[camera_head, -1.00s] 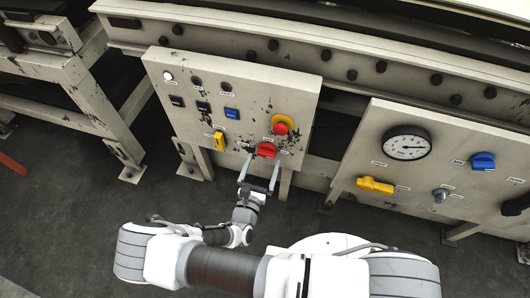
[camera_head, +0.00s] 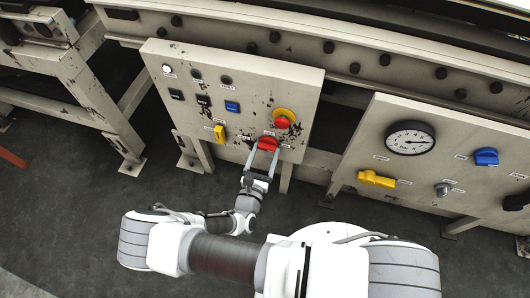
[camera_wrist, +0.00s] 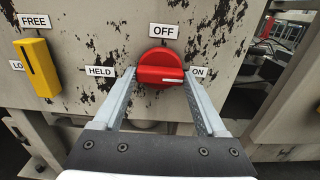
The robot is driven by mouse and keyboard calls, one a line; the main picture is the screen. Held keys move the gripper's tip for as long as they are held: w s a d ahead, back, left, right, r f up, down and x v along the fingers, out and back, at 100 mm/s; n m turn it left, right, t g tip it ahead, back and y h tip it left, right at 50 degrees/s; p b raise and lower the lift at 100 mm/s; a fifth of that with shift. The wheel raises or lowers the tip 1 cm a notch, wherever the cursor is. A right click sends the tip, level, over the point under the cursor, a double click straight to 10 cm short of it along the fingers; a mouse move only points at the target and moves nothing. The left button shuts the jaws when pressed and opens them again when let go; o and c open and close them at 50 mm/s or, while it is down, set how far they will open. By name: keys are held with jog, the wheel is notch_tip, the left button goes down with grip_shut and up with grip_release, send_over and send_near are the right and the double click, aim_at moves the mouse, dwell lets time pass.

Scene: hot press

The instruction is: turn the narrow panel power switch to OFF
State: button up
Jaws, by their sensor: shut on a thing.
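The narrow panel (camera_head: 262,85) carries a red power switch (camera_head: 267,143) low on its right side. In the wrist view the red switch (camera_wrist: 160,68) has a raised handle lying about level, with a white line at its right end towards the ON label (camera_wrist: 198,72). The OFF label (camera_wrist: 164,31) is above it and the HELD label (camera_wrist: 100,71) is to its left. My gripper (camera_head: 262,152) has one finger at each side of the switch. In the wrist view my gripper (camera_wrist: 160,82) is shut on the red switch, its fingertips at the handle's two ends.
A yellow switch (camera_wrist: 38,68) with FREE above it is left of the red one. A red emergency button (camera_head: 282,121) is above the red switch. The wider panel (camera_head: 450,130) on the right has a gauge (camera_head: 410,138) and a yellow handle (camera_head: 376,178).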

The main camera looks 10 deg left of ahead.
jog(key=shift+c, duration=1.1)
jog(key=n+p, duration=0.1)
jog(key=n, duration=0.7)
jog(key=shift+n, duration=0.3)
jog(key=n, duration=0.9)
jog(key=shift+n, duration=0.3)
